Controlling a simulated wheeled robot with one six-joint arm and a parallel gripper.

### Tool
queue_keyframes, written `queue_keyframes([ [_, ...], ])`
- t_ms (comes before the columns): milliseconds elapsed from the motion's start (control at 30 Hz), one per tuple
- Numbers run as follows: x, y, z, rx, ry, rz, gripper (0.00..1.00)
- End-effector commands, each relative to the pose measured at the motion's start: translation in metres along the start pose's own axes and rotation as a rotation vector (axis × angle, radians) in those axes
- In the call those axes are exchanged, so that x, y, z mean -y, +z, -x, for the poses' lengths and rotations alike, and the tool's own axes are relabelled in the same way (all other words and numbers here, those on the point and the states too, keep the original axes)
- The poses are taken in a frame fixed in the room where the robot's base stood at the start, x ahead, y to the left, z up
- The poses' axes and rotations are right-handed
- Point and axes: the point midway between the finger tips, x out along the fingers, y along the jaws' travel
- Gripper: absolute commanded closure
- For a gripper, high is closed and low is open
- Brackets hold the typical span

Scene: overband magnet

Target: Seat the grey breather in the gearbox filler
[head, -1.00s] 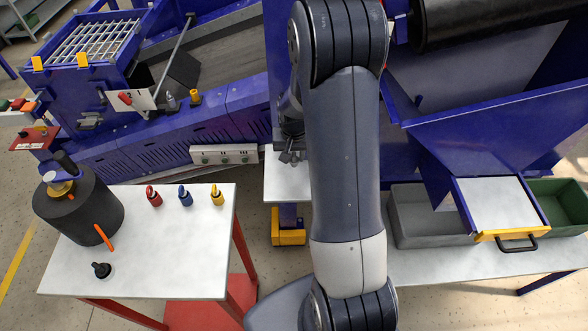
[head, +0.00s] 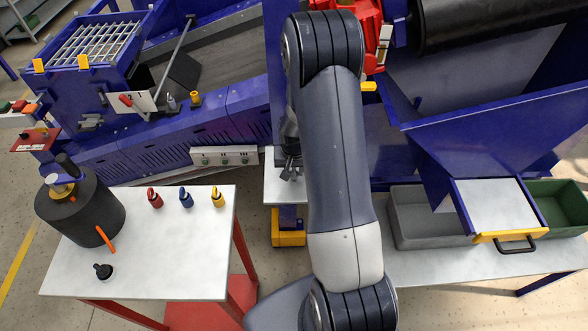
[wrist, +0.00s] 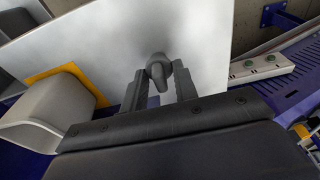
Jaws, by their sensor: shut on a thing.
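My gripper (wrist: 159,84) is shut on a dark grey, rounded piece, which I take to be the grey breather (wrist: 158,68). It sits between the fingertips with a stubby part sticking out, over a white surface. In the head view my gripper (head: 290,168) is small and partly hidden beside my arm, above a small white table (head: 283,188); the breather cannot be made out there. A red housing (head: 372,30) shows behind my arm at the top; I cannot tell whether it is the gearbox. No filler opening is clearly seen.
A white table (head: 150,270) at left holds a black drum (head: 85,215), red, blue and yellow bottles and a black knob (head: 103,271). A blue chute and grey bin (head: 425,230) stand at right. A green-button strip (head: 224,156) is left of my gripper.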

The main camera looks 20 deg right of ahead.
Motion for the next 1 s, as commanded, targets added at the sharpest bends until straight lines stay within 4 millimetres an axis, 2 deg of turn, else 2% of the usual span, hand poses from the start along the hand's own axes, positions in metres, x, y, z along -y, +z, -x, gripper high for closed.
queue_keyframes([
  [67,0.0,0.001,-0.004,0.0,0.0,0.0,0.94],
  [100,0.0,0.0,-0.003,0.0,0.0,0.0,0.7],
  [333,0.0,0.0,-0.002,0.0,0.0,0.0,0.51],
  [833,0.0,0.0,0.001,0.0,0.0,0.0,0.5],
  [1000,-0.001,-0.001,0.024,-0.005,-0.001,-0.001,0.5],
])
